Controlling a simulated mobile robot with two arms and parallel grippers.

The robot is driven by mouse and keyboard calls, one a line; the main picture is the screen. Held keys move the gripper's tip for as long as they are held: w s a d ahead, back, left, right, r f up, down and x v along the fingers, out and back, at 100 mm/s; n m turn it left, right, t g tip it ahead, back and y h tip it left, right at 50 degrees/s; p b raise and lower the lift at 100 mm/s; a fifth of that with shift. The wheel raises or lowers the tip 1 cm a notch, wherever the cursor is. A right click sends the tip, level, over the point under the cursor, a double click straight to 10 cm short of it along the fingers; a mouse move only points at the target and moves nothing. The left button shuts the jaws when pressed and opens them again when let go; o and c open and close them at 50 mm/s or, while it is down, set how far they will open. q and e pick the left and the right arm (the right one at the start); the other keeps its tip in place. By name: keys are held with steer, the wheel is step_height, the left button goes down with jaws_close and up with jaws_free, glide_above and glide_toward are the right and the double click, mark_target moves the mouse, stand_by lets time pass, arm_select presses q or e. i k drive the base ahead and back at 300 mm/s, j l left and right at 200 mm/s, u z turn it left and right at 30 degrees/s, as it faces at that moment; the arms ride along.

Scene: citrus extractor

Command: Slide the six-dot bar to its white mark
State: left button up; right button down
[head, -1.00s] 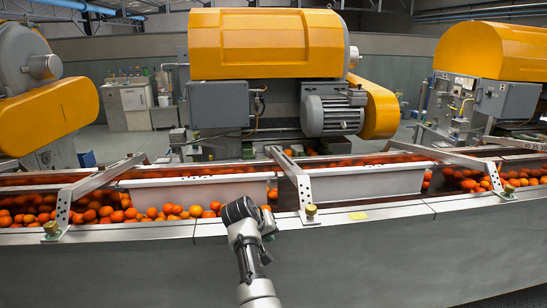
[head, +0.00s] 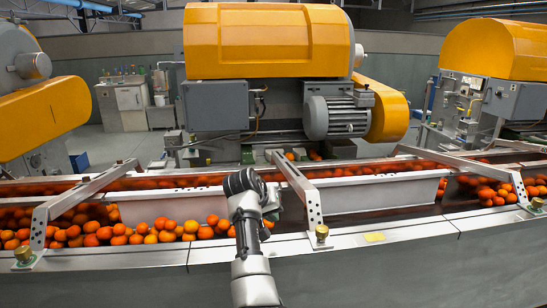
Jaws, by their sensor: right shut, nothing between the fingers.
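Three metal bars cross the orange-filled channel: a left bar (head: 84,192), a middle bar (head: 297,187) and a right bar (head: 470,168). Their near end plates carry small dark dots, too small to count surely, so I cannot tell which has six. The middle bar's foot has a brass knob (head: 322,232) at the front ledge. My right gripper (head: 243,181) is shut and empty, at the end of the arm rising from below. It appears just left of the middle bar; contact cannot be told. My left gripper is not in view. I cannot make out a white mark.
Oranges (head: 150,232) fill the channel behind the metal front ledge (head: 420,227). Pale trough walls (head: 375,192) stand among the oranges. Yellow-covered machines (head: 265,42) stand behind.

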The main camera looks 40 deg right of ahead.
mark_target(289, 181)
steer(key=i+l, duration=1.15)
steer(key=i, duration=0.25)
